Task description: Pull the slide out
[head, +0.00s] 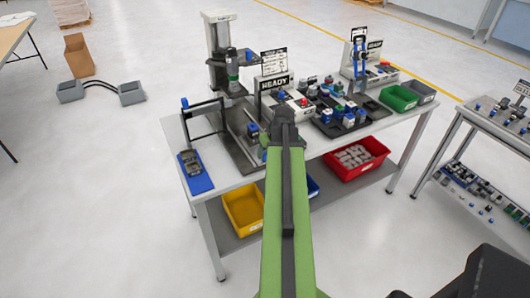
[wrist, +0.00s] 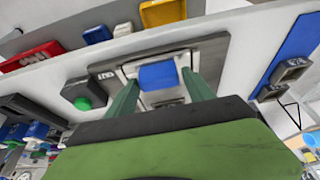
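The slide, a unit with a blue block (wrist: 157,75), sits in a pale frame on a grey base plate (wrist: 214,58) in the wrist view. In the head view the blue block (head: 252,130) shows on the dark plate (head: 236,146) at the left of the workbench. My gripper (wrist: 160,82) has two green fingers spread on either side of the blue block. Small gaps seem to show beside the block, so the fingers look open around it. Whether a fingertip touches the frame is unclear. My arm hides part of the station in the head view.
A green button (wrist: 83,103) on a dark box is beside the slide plate. A blue mat (head: 198,182) with a grey part lies at the bench's left end. A press (head: 222,55) stands behind. Yellow (head: 243,208) and red (head: 356,160) bins sit on the lower shelf.

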